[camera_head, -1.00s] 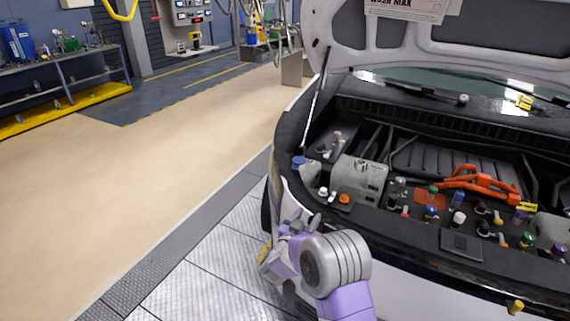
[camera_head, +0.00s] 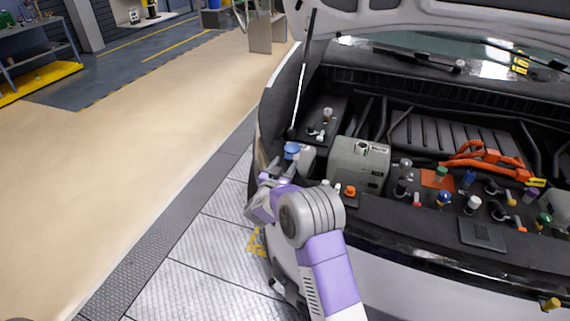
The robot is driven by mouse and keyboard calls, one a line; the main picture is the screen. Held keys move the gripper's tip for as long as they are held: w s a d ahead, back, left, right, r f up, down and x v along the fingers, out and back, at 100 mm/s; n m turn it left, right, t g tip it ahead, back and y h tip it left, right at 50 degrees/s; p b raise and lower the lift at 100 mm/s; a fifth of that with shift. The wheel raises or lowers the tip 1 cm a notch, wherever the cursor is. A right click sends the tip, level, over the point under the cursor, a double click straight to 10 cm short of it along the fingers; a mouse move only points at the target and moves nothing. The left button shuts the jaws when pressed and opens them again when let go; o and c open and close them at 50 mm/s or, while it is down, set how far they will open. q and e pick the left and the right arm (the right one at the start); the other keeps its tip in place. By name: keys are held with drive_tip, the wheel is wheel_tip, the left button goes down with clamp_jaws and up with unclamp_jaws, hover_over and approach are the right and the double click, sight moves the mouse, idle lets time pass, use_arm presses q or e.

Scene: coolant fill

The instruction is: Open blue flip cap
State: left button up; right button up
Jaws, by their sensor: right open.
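The blue flip cap (camera_head: 292,149) sits on a pale filler neck at the left edge of the open engine bay. It looks closed, though it is small in the view. My right gripper (camera_head: 268,178) is just below and to the left of the cap, at the car's front left corner. It is open, and its fingers are partly hidden by my own wrist and hard to make out. I see no contact with the cap. My left gripper is out of view.
A grey tank (camera_head: 358,165) stands right of the cap, with an orange cap (camera_head: 350,191) in front of it. Several coloured caps fill the bay's right side. A thin hood strut (camera_head: 301,85) rises behind the blue cap. The floor on the left is clear.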

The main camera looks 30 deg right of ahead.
drive_tip(key=shift+x, duration=0.85)
clamp_jaws()
